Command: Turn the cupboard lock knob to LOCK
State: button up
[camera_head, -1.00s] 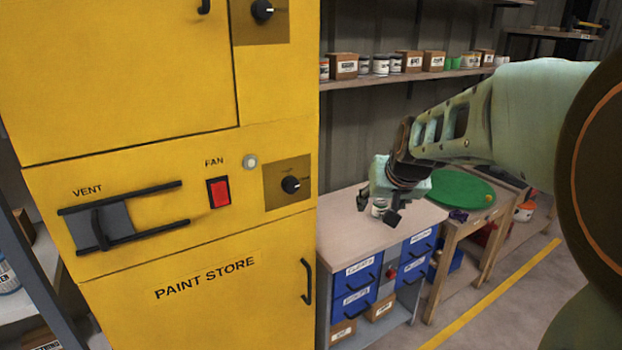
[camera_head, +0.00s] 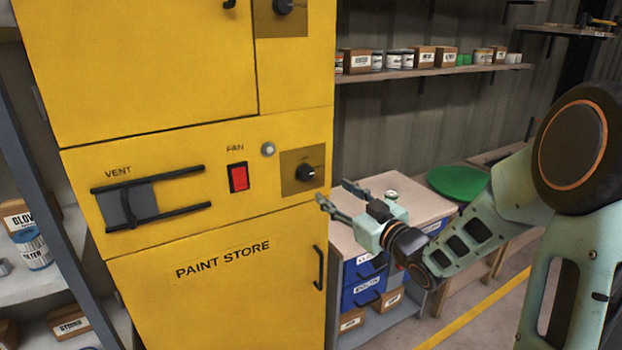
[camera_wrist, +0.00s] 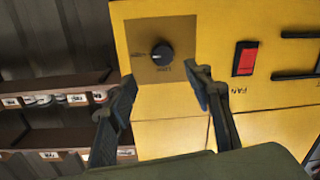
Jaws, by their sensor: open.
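The yellow paint cupboard (camera_head: 210,215) stands at the left. A black round knob (camera_head: 305,173) sits on a brown plate right of the fan switch; it also shows in the wrist view (camera_wrist: 163,54), upside down. Its pale mark points towards the right in the head view. Its small labels are too blurred to read surely. A second, similar knob (camera_head: 283,6) is higher up, beside the upper door. My gripper (camera_head: 336,194) is open and empty, just right of and below the lower knob, apart from it. In the wrist view my fingers (camera_wrist: 165,85) point at that knob's plate from either side.
A red FAN switch (camera_head: 238,177) and a VENT slider (camera_head: 142,203) are left of the lower knob. A black door handle (camera_head: 318,268) is below it. A workbench (camera_head: 425,205) with blue drawers stands behind my arm, under a shelf of boxes and cans.

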aim_at(309, 174)
jog(key=p+x, duration=0.1)
jog(key=x, duration=0.9)
jog(key=shift+w+a+r+p, duration=0.15)
jog(key=shift+a+p, duration=0.15)
jog(key=shift+a, duration=0.15)
jog(key=shift+c, duration=0.5)
jog(key=c, duration=1)
